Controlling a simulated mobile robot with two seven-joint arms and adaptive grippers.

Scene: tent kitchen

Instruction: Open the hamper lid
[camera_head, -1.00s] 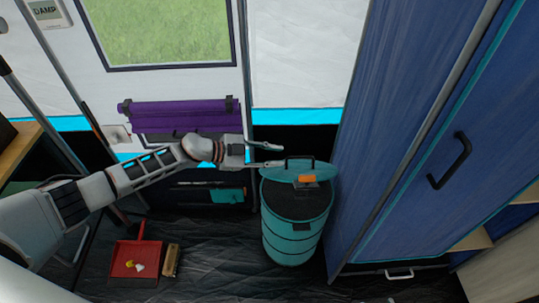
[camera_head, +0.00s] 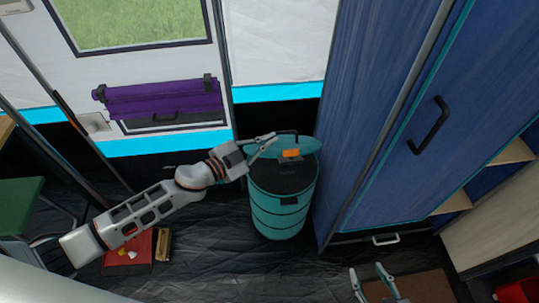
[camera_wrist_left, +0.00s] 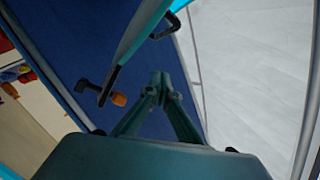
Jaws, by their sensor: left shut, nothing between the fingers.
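The teal hamper (camera_head: 278,218) stands on the floor against the wall, left of the blue cabinet. Its teal lid (camera_head: 309,146) is raised at the back and tilted up, showing the dark top opening. The lid has a black handle and an orange latch (camera_head: 291,154). In the left wrist view the lid (camera_wrist_left: 134,36) is nearly edge-on, with its orange latch (camera_wrist_left: 119,99) below. My left gripper (camera_head: 273,139) is shut and empty beside the lid's left edge; its fingertips (camera_wrist_left: 160,78) meet in the wrist view. My right gripper (camera_head: 366,268) is open and empty at the bottom.
The tall blue cabinet (camera_head: 395,110) stands close on the hamper's right. A red dustpan (camera_head: 130,262) and a brush (camera_head: 162,245) lie on the floor at left. A brown mat (camera_head: 425,287) lies at lower right. Dark floor in front of the hamper is clear.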

